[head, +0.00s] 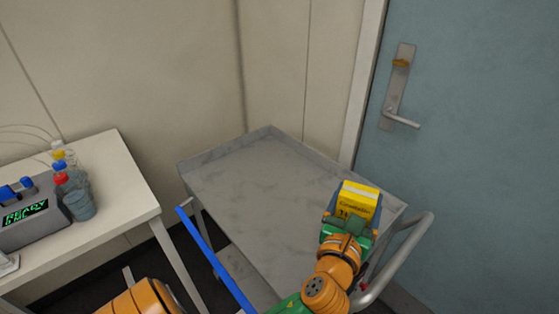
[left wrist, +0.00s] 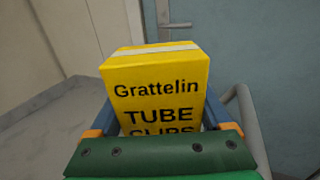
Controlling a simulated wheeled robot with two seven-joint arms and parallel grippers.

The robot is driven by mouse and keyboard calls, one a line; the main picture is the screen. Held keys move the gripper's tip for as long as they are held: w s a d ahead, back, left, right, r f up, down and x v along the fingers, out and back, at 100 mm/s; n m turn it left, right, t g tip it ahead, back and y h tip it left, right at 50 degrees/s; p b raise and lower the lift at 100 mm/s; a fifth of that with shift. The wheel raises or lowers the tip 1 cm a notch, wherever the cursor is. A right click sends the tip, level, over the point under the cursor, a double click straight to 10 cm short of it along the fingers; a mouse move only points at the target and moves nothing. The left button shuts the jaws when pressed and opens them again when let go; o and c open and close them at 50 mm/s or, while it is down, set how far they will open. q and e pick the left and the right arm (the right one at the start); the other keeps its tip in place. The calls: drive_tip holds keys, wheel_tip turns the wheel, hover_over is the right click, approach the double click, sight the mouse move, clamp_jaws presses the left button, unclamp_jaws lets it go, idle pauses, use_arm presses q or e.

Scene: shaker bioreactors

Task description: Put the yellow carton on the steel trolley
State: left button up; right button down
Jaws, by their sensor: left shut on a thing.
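The yellow carton (head: 358,198) is held in my left gripper (head: 353,214), over the right part of the steel trolley's top near the push handle. In the left wrist view, the carton (left wrist: 155,85) stands upright between the blue fingers of the gripper (left wrist: 163,118), with the printed words "Grattelin TUBE CLIPS" facing the camera. Its lower part is hidden by the green gripper body. The steel trolley (head: 250,190) has a bare grey top with a raised rim. I cannot tell whether the carton's underside touches it. My right gripper is not in view.
A white table (head: 115,190) on the left bears a grey shaker device (head: 30,225) and several capped bottles (head: 72,185). The trolley's curved handle (head: 400,262) is close to my left arm. A blue-grey door (head: 480,130) stands behind. Most of the trolley top is clear.

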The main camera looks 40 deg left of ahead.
use_arm(q)
drive_tip(key=w+a+f+b, duration=0.1)
drive_tip(key=a+f, duration=0.2)
drive_tip(key=a, duration=0.1)
drive_tip(key=w+a+f+b, duration=0.1)
drive_tip(key=a+f, duration=0.2)
drive_tip(key=a, duration=0.1)
drive_tip(key=w+a+f+b, duration=0.1)
drive_tip(key=a+f, duration=0.3)
drive_tip(key=a, duration=0.1)
wheel_tip(320, 180, down, 3)
drive_tip(key=shift+r+b, duration=0.2)
drive_tip(key=shift+b, duration=0.55)
drive_tip(key=shift+d, duration=0.1)
